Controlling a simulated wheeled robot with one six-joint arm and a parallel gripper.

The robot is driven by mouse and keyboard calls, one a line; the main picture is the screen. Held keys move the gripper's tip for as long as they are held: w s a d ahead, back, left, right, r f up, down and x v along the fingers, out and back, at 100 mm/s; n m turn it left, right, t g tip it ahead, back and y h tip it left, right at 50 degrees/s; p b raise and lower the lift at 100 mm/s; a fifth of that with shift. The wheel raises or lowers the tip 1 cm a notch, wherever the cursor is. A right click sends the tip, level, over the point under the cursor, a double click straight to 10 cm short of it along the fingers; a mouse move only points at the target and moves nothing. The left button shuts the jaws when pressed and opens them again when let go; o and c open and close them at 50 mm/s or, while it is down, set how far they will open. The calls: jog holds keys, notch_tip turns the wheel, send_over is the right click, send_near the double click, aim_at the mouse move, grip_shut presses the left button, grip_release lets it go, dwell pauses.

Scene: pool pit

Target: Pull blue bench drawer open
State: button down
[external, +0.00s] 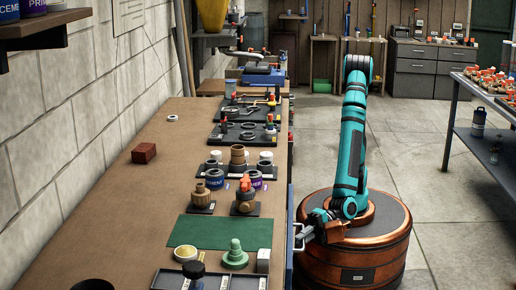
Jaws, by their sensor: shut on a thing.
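The blue drawer front (289,267) shows as a narrow, nearly edge-on strip on the right side of the long wooden bench (140,205). A pale metal handle (298,236) stands out from it. My gripper (304,234) is low beside the bench edge, at the handle, and its jaws are shut on the handle. The fingertips are small in this view and partly blend with the handle. The drawer's inside is hidden, and I cannot tell from this angle how far it stands out from the bench.
On the bench top are a green mat (221,231), a green knobbed piece (235,255), a red brick (144,153) and several black trays with fittings. A metal shelf rack (458,115) stands at the right. Grey drawers (425,75) stand at the back. The floor between is clear.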

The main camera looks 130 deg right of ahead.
jog(key=s+a, duration=1.6)
jog(key=shift+s+a, duration=0.25)
jog(key=shift+s, duration=0.05)
jog(key=c, duration=1.5)
grip_release()
jog(key=s+r, duration=0.2)
jog(key=s, duration=1.5)
jog(key=shift+r, duration=0.2)
jog(key=shift+d, duration=0.1)
